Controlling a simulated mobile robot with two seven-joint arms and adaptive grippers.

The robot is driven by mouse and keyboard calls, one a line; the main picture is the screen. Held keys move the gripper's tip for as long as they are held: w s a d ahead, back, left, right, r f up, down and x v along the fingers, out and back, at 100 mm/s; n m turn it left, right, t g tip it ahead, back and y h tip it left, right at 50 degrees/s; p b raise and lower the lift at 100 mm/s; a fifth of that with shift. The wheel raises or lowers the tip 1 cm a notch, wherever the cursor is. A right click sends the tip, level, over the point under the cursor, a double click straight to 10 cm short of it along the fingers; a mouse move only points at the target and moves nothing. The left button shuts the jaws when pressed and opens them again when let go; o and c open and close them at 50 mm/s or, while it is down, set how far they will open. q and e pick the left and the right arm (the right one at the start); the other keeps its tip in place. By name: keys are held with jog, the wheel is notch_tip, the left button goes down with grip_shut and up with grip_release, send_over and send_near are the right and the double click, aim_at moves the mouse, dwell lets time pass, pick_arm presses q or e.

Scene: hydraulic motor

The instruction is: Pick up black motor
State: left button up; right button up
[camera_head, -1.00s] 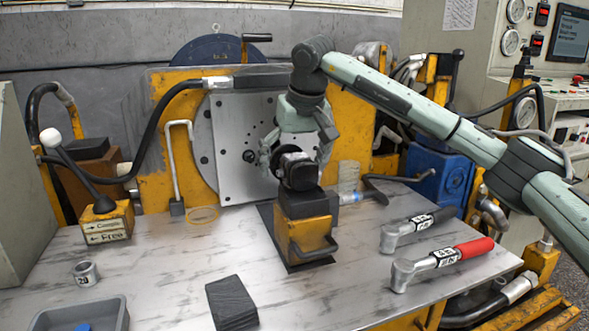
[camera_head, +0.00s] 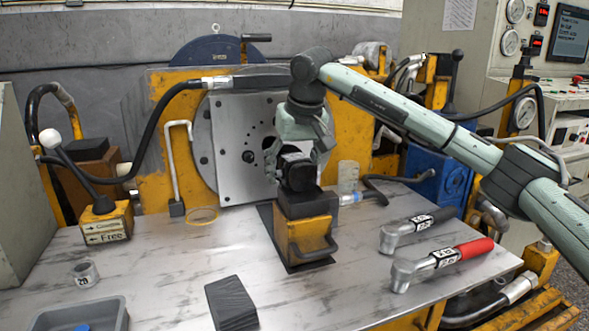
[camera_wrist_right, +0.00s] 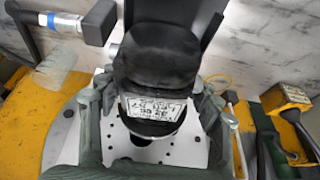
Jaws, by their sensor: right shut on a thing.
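The black motor (camera_head: 298,172) sits at the top of the yellow block stand (camera_head: 305,238) on the bench, in front of the round-holed metal plate. My right gripper (camera_head: 302,168) reaches down over it from above, its fingers on either side of the motor. In the right wrist view the motor (camera_wrist_right: 160,70) with a white label fills the middle, between the two fingers (camera_wrist_right: 155,110), which are shut on it. Whether the motor is clear of the stand cannot be told. My left gripper is not in view.
Two torque wrenches, one black-handled (camera_head: 418,228) and one red-handled (camera_head: 442,262), lie to the right. A dark block (camera_head: 232,303), a metal ring (camera_head: 86,273) and a grey tray (camera_head: 85,312) are front left. A lever box (camera_head: 105,222) stands at the left. The metal plate (camera_head: 240,140) is close behind.

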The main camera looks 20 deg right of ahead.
jog(key=shift+a+r, duration=0.15)
jog(key=shift+c, duration=0.4)
